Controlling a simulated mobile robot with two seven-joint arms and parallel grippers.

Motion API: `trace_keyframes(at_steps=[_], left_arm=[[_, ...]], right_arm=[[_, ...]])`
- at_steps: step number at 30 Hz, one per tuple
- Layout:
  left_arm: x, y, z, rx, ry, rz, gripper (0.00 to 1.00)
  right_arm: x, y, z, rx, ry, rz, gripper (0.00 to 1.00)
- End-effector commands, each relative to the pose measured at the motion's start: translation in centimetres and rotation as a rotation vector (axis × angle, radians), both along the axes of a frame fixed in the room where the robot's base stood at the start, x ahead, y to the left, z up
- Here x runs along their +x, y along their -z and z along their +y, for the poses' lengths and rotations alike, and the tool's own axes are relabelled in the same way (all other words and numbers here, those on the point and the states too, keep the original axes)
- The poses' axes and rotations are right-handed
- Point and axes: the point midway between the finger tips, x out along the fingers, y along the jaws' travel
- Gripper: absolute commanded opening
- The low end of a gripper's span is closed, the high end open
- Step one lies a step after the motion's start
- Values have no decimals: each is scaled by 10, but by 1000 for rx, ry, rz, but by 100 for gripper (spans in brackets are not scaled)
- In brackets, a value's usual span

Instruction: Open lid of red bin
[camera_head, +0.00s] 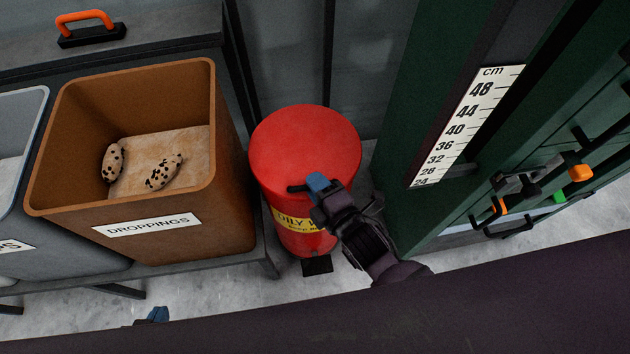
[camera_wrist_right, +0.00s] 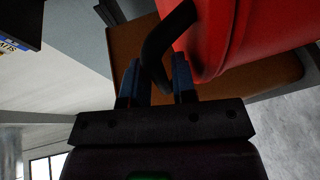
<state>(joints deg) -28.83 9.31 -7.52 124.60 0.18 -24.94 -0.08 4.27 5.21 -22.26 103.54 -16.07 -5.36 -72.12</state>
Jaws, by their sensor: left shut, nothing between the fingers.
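The red bin (camera_head: 300,215) stands on the floor with its round red lid (camera_head: 303,140) down on top. A dark handle (camera_head: 297,188) sticks out at the lid's front edge. My right gripper (camera_head: 319,184) is at this handle, in front of the lid. In the right wrist view, the curved handle (camera_wrist_right: 158,55) reaches between the two blue fingers of the right gripper (camera_wrist_right: 158,82). The fingers stand apart around it, and firm contact is not clear. My left gripper (camera_head: 152,315) shows only its blue tip at the bottom edge, away from the bin; it is shut and empty.
A brown bin (camera_head: 225,170) labelled DROPPINGS, with spotted lumps inside, stands on a grey bench just left of the red bin. A green machine (camera_head: 430,120) with a cm scale (camera_head: 465,125) stands close on the right. A dark pedal (camera_head: 317,265) is at the red bin's base.

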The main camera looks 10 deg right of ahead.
Motion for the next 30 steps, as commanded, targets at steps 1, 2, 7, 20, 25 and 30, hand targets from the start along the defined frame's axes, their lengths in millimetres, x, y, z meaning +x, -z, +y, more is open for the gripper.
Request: trace_keyframes(at_steps=[1,2,7,20,25,30], left_arm=[[-1,1,0,0,0,3,0],[-1,1,0,1,0,3,0],[0,0,0,1,1,0,0],[3,-2,0,0,1,-8,0],[4,-3,0,0,2,-10,0],[8,-12,0,0,2,-27,0]], right_arm=[[2,1,1,0,0,2,25],[3,2,1,0,0,2,25],[5,1,2,1,0,1,25],[5,1,2,1,0,0,0],[5,0,2,1,0,0,0],[6,-7,2,2,-1,7,0]])
